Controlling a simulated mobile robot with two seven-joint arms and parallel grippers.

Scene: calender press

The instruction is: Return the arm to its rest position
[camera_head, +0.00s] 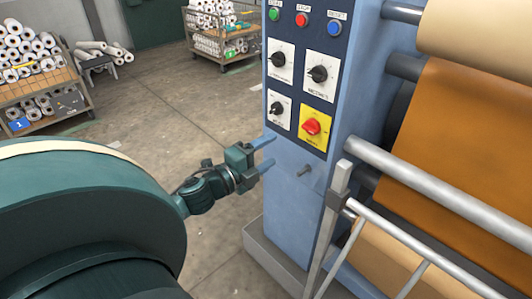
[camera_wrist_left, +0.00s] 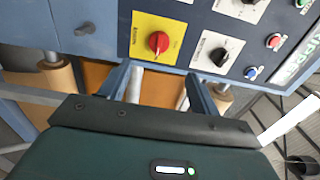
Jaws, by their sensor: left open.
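My left gripper (camera_head: 265,153) is open and empty beside the lower part of the blue control panel of the press (camera_head: 306,80). Its fingers point toward the machine, below and left of the red knob on a yellow plate (camera_head: 313,127). In the left wrist view the gripper (camera_wrist_left: 160,86) has its two fingers apart with nothing between them. The red knob (camera_wrist_left: 159,42) shows just beyond the fingertips, and I see no contact. My left arm comes in from the left. My right gripper is not seen.
The panel also carries black dials (camera_head: 318,73) and green, red and blue buttons (camera_head: 303,19). A metal rail (camera_head: 430,205) and rollers with brown sheet (camera_head: 470,140) stand to the right. Carts of rolls (camera_head: 35,75) are at the back left. The floor between is clear.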

